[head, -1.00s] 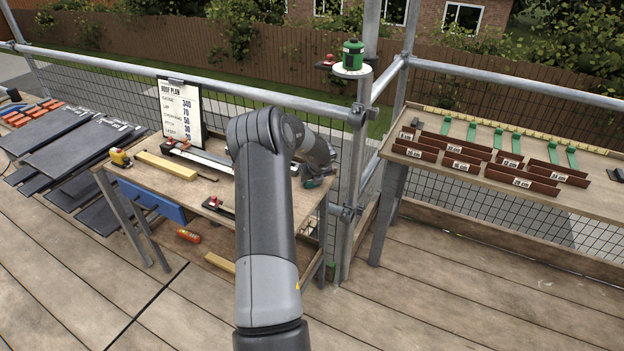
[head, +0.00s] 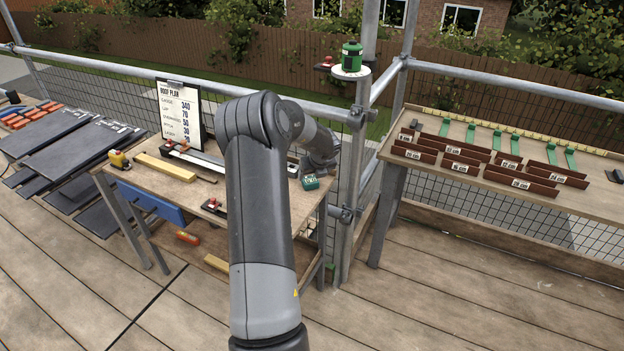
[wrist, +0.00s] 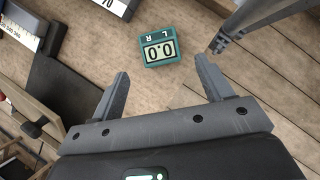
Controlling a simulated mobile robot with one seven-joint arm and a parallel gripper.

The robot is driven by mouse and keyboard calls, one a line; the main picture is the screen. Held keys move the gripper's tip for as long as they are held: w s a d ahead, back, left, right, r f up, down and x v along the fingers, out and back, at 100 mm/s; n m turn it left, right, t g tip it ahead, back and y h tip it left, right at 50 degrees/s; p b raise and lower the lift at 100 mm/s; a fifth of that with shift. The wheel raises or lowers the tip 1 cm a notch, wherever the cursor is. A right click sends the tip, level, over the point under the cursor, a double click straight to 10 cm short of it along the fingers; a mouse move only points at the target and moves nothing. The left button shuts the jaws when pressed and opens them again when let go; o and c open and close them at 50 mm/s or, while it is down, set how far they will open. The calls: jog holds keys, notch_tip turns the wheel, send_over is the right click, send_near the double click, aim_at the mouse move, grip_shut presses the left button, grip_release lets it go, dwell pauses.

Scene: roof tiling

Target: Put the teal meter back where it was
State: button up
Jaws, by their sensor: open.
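The teal meter (head: 310,182) lies on the right end of the wooden workbench (head: 262,222), near its edge and the scaffold post. In the wrist view the teal meter (wrist: 158,47) shows a white display reading 0.0 with the letters L and R. My gripper (wrist: 160,78) is open and empty, its two fingers apart. The meter lies just beyond the fingertips, not between them, and looks apart from both. In the head view my arm hides the gripper's fingers and part of the bench top.
A scaffold post (head: 352,165) stands right beside the bench. A roof plan board (head: 180,110), a yellow tape measure (head: 119,158) and a wooden batten (head: 165,167) are on the bench's left. A second table (head: 415,180) at right holds brown labelled strips and green pieces.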

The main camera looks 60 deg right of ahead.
jog(key=shift+v, duration=2.75)
jog(key=w+a+r+n+t+y, duration=0.1)
jog(key=w+a+r+n, duration=0.45)
jog(key=a, duration=0.25)
jog(key=w+a+r+n+t+y, duration=0.1)
jog(key=w+a+r+n, duration=0.3)
jog(key=w+a, duration=0.3)
jog(key=w+a+r+n+y, duration=0.1)
jog(key=a+r+n, duration=0.35)
jog(key=a, duration=0.55)
jog(key=w+a+r+n+y, duration=0.1)
jog(key=a+r+n, duration=0.2)
jog(key=a+n, duration=0.55)
jog(key=s+a+r+n, duration=0.1)
jog(key=s+a+n, duration=0.15)
jog(key=a, duration=0.45)
jog(key=s+a+r+n+y, duration=0.1)
jog(key=a+r+n, duration=0.15)
jog(key=a, duration=0.35)
jog(key=s+a+r+n, duration=0.1)
jog(key=a+n, duration=0.3)
jog(key=a, duration=0.3)
jog(key=s+a+f+n, duration=0.1)
jog(key=s+a+n, duration=1)
jog(key=s+n, duration=0.1)
jog(key=shift+f+n+g+h, duration=0.2)
jog(key=shift+n+g+h, duration=0.15)
jog(key=shift+n, duration=0.4)
